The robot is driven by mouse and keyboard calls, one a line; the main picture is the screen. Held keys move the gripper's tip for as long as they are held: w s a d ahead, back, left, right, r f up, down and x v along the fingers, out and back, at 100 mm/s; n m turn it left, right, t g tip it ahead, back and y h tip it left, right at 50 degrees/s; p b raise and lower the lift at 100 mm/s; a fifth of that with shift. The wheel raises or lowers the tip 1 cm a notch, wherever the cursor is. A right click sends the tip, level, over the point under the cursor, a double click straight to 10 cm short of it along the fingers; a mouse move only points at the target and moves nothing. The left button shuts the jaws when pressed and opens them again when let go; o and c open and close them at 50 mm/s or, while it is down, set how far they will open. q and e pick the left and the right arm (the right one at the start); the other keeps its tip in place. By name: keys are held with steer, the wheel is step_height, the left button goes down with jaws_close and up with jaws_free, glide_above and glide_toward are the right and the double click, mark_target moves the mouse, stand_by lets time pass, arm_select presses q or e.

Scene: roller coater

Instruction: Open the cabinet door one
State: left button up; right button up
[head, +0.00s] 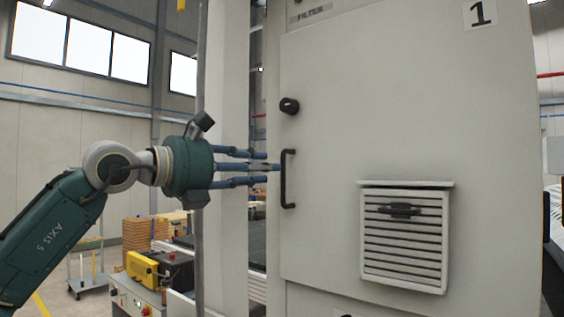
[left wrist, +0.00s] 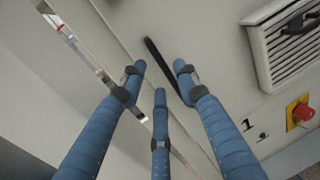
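Cabinet door one (head: 380,110) is a large pale grey panel with a "1" label (head: 480,13) at its top right; it looks closed. Its black vertical handle (head: 288,179) is near the left edge, below a black knob (head: 289,106). My left gripper (head: 270,168) comes in from the left, its blue fingers pointing at the handle, tips close to it. In the left wrist view the three fingers of my left gripper (left wrist: 160,78) are spread, with the dark handle (left wrist: 158,62) showing between and beyond them. Contact cannot be told. My right gripper is not in view.
A louvred vent (head: 404,238) with a hood sticks out from the door's lower right. A pale post (head: 222,70) stands left of the cabinet. A yellow box (head: 142,268) and a cart are at lower left. A red button (left wrist: 303,112) shows in the wrist view.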

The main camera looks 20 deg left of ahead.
arm_select(q)
steer(key=shift+p+x, duration=1.05)
steer(key=shift+x, duration=2.05)
steer(key=shift+a, duration=0.1)
jaws_close()
